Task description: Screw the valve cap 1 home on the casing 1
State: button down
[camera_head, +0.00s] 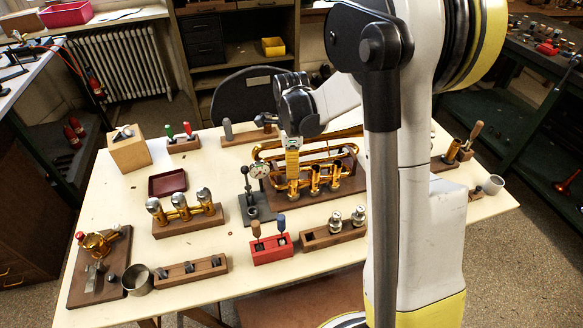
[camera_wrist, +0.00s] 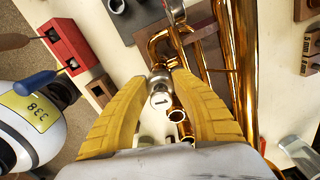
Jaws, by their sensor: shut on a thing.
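The brass horn (camera_head: 320,160) lies in a wooden cradle, its short upright valve casings in a row at the front. My gripper (camera_head: 292,158) points down over the leftmost casing (camera_head: 293,190). In the wrist view my yellow fingers (camera_wrist: 168,76) are closed around a silver valve cap marked 1 (camera_wrist: 160,99). The cap lies in line with the casing row. The casing under it is hidden, so I cannot tell whether it is seated. Two open brass casings (camera_wrist: 176,115) show beside it.
A wooden block (camera_head: 320,237) with two silver parts stands in front of the horn. Another block (camera_head: 188,222) holds three silver-topped brass pieces.

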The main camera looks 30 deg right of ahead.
dwell(0.3)
jog(key=m, duration=0.5)
jog(key=shift+w+d, duration=0.1)
jog(key=shift+d, duration=0.05)
jog(key=shift+m, duration=0.3)
jog(key=m, duration=0.5)
jog(key=shift+d, duration=0.1)
jog(key=c, duration=1)
grip_release()
